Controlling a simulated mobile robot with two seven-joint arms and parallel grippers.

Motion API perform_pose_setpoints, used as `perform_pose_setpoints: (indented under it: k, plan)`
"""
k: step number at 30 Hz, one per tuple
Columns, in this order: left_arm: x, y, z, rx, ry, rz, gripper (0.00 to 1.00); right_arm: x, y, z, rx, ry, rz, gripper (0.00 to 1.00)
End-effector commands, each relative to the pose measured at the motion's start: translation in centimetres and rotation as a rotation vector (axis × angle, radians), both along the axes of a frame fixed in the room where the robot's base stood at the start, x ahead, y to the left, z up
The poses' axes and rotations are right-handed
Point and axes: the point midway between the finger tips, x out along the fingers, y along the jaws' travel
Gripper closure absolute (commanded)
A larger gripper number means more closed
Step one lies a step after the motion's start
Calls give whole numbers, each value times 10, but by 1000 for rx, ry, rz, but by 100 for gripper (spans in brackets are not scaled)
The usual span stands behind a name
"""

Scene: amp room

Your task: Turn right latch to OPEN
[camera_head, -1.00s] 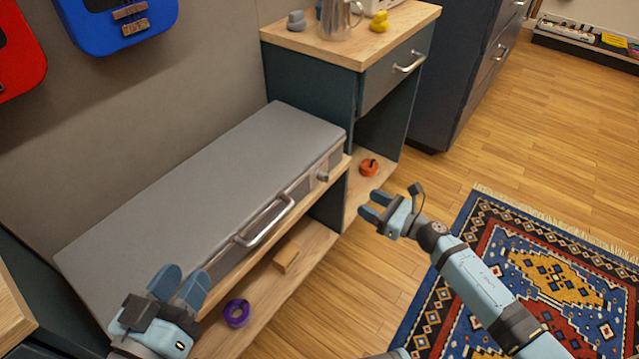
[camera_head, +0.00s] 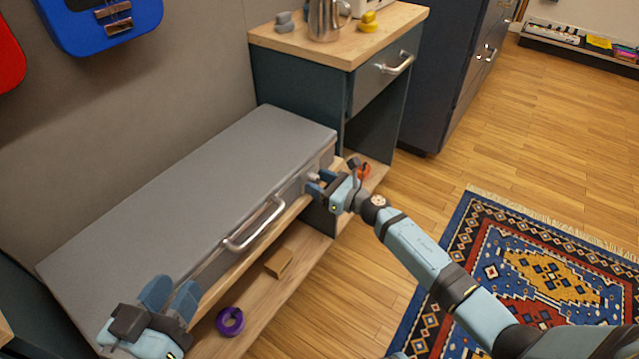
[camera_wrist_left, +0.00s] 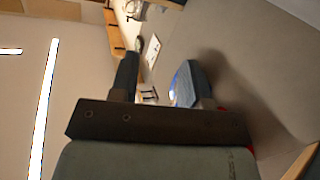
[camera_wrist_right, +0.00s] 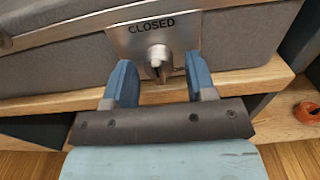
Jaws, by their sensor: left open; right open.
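A grey case (camera_head: 190,190) lies on the wooden shelf, with a metal handle (camera_head: 255,225) on its front. The right latch (camera_wrist_right: 158,58) is a metal knob on a plate marked CLOSED in the right wrist view; it also shows in the head view (camera_head: 313,178). My right gripper (camera_head: 318,184) is open at the latch. In the right wrist view its fingers (camera_wrist_right: 158,82) stand on either side of the knob; I cannot tell whether they touch it. My left gripper (camera_head: 170,295) is open and empty at the case's near left end.
A purple ring (camera_head: 230,321) and a tan block (camera_head: 279,262) lie on the lower shelf. An orange object (camera_head: 363,172) is behind my right gripper. A drawer desk (camera_head: 300,90) stands beyond the case. The floor at right is free, with a patterned rug (camera_head: 530,260).

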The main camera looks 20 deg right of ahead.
Motion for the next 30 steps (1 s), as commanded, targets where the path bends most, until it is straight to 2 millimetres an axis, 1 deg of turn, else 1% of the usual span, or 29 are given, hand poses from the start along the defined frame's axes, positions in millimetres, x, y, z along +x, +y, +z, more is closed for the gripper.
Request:
perform_pose_setpoints:
  k: [4,5,6,8,9,10,11,22,30]
  plan:
    - [0,0,1,0,-4,-1,57,0,0,0,0,0,0,49]
    - [0,0,2,0,-4,-1,57,0,0,0,0,0,0,54]
    - [0,0,2,0,-5,-1,57,0,0,0,0,0,0,63]
    - [0,0,2,0,-5,-2,57,0,0,0,0,0,0,77]
    - [0,0,2,0,-7,-2,57,0,0,0,0,0,0,86]
    - [0,0,2,0,-7,-2,57,0,0,0,0,0,0,93]
    - [0,0,2,0,-7,-2,57,0,0,0,0,0,0,94]
    - [0,0,5,-4,2,-4,57,-1,0,1,47,38,1,94]
    - [-4,-2,7,-27,40,-1,57,-2,1,2,192,151,1,94]
